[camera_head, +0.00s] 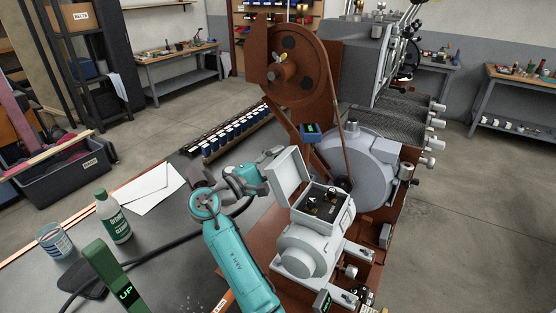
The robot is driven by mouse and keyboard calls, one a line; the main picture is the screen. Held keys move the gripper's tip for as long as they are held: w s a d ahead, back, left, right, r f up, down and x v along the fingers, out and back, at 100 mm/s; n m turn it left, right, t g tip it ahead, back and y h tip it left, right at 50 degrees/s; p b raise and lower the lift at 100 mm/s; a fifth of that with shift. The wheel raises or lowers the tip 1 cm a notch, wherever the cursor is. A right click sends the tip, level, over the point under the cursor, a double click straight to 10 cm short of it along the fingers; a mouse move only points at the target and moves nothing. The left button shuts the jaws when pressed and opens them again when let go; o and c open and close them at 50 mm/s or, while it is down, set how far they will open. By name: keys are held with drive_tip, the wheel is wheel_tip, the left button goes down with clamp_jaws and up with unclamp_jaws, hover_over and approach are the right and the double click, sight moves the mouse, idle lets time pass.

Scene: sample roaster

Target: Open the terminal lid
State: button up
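The grey terminal box (340,217) sits on top of the grey motor (304,254). Its dark inside with several small terminals (325,203) is exposed. The terminal lid (288,178) stands raised, tilted up along the left and far side of the box. My teal arm reaches up from the lower middle, and my gripper (270,157) is at the upper left edge of the lid. The fingertips are small and partly hidden near the lid, so I cannot tell whether they touch it or are open or shut.
A large rust-brown pulley wheel (297,66) and belt stand behind the motor, with a grey blower housing (362,160) at right. A black cable crosses the bench.

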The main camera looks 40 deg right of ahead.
clamp_jaws()
drive_tip(key=shift+s+d+r+m+g+y, duration=0.15)
drive_tip(key=shift+s+r+m+y, duration=0.1)
drive_tip(key=shift+s+r+m, duration=0.4)
drive_tip(key=shift+s+d+r+m+g+y, duration=0.15)
drive_tip(key=shift+r+m+y, duration=0.2)
drive_tip(key=shift+m, duration=0.6)
drive_tip(key=shift+o, duration=2.1)
unclamp_jaws()
drive_tip(key=a, duration=1.2)
drive_tip(key=shift+f, duration=0.4)
